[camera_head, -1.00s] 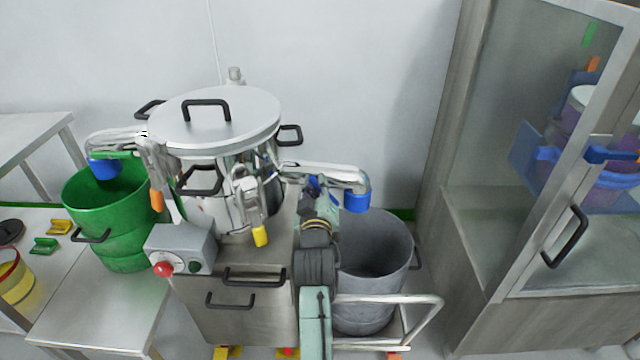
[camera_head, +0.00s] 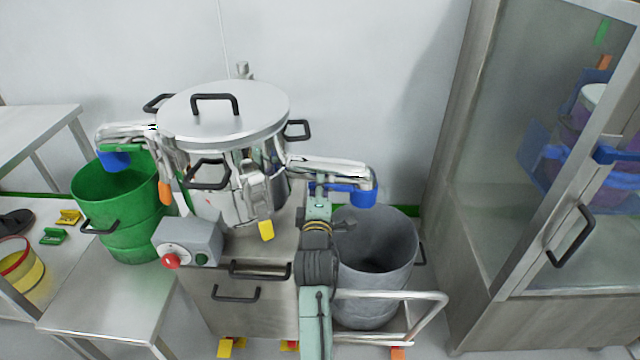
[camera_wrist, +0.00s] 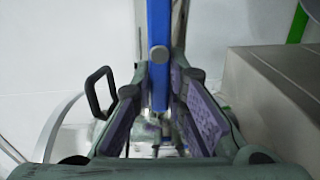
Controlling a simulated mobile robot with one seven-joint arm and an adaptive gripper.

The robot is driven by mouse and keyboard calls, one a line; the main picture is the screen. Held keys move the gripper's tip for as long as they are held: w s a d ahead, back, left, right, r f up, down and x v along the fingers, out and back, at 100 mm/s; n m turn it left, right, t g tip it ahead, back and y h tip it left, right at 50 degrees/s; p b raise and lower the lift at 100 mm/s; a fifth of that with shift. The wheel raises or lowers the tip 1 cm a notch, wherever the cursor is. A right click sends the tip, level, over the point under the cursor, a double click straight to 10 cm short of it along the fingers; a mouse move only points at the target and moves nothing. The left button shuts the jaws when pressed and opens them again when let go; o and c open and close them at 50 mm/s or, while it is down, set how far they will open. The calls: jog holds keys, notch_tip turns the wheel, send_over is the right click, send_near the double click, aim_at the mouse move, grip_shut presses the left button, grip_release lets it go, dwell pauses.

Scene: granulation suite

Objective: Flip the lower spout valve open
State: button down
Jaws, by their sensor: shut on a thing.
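The steel vessel (camera_head: 222,112) stands on a steel cabinet. Its right spout (camera_head: 325,166) ends in a blue outlet (camera_head: 363,195) over the grey bin. A blue valve lever (camera_head: 325,187) lies under this spout, roughly level in the head view. My gripper (camera_head: 319,199) reaches up to it from below and is shut on it. In the wrist view the blue lever (camera_wrist: 159,55) stands upright between my purple-padded fingers (camera_wrist: 158,112). The fingertips are partly hidden in the head view. How far the valve is turned I cannot tell.
The grey bin (camera_head: 378,240) stands on a railed trolley (camera_head: 425,312), close right of my arm. A grey control box with a red button (camera_head: 171,261) is left. A green bucket (camera_head: 115,210) stands farther left. A glass-door cabinet (camera_head: 500,200) is at right.

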jog(key=shift+d+n, duration=0.1)
jog(key=shift+n, duration=0.5)
jog(key=c, duration=1.6)
grip_release()
jog(key=shift+f, duration=0.1)
jog(key=shift+s, duration=0.1)
jog(key=s, duration=1.1)
jog(key=shift+s, duration=0.4)
